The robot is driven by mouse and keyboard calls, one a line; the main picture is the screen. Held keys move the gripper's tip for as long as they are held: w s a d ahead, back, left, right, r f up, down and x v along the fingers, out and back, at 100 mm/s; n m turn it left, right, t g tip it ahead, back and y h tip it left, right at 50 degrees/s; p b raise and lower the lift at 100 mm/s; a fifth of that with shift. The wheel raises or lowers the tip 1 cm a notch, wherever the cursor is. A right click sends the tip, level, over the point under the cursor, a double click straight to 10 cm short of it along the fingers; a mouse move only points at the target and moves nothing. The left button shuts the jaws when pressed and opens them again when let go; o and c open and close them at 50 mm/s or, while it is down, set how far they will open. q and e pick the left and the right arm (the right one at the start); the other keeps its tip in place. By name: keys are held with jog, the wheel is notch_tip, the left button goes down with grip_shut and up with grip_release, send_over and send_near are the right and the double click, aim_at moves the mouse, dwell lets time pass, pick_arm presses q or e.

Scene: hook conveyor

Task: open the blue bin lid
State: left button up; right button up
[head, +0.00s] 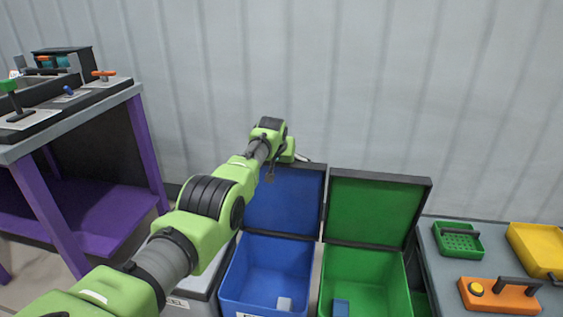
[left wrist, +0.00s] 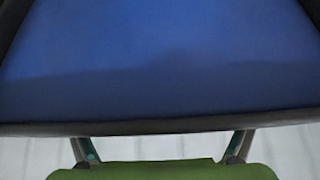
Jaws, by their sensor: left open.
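The blue bin (head: 265,262) stands in the middle of the head view. Its blue lid (head: 285,202) is raised, standing roughly upright behind the bin, with its inner face showing. My left arm reaches across to the lid's upper left edge, where my left gripper (head: 271,172) is partly hidden by its own wrist. In the left wrist view, the blue lid fills the top of the picture, and the open fingers of the gripper (left wrist: 160,148) end at the lid's dark edge. Their tips are partly hidden, and I cannot tell whether they touch it. My right gripper is out of view.
A green bin (head: 365,280) with a raised green lid (head: 375,208) stands right beside the blue bin. A purple-legged workbench (head: 150,150) is at left. A grey table (head: 430,250) at right holds an orange case (head: 499,296). A corrugated wall is close behind.

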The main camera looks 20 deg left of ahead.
pick_arm(q)
jog(key=shift+r, duration=0.1)
jog(key=v, duration=1.1)
jog(key=shift+s+r, duration=0.2)
jog(key=shift+s, duration=0.05)
dwell(0.5)
